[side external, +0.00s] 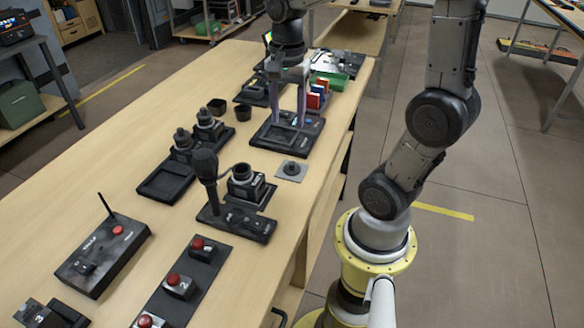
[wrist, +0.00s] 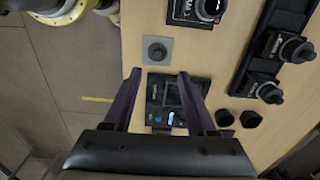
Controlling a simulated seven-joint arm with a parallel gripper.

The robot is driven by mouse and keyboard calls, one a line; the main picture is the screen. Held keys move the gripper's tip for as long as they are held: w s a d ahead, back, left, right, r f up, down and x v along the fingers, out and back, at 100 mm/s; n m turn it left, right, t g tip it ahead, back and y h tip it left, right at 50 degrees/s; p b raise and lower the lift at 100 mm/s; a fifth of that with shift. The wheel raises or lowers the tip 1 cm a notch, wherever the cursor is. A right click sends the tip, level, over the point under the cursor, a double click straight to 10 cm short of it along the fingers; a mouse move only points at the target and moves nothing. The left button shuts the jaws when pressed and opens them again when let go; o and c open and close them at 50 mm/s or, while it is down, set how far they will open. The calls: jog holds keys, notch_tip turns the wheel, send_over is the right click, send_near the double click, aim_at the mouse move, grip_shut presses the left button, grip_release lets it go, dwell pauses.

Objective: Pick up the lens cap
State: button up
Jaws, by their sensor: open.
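My gripper is apart from the lens cap.
Two black cups (side external: 217,107) (side external: 243,112) stand left of my gripper. Coloured cards (side external: 315,97) and a green tray (side external: 336,81) are behind it. Bare table lies at the left.

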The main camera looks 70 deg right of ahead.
send_over(292, 163)
jog(key=a, duration=0.1)
notch_tip(292, 163, down, 9)
jog(key=shift+r, duration=0.1)
jog(key=shift+d+f, duration=0.25)
jog(key=shift+f, duration=1.1)
jog(key=shift+d+f, duration=0.25)
jog(key=shift+f, duration=1.05)
grip_shut()
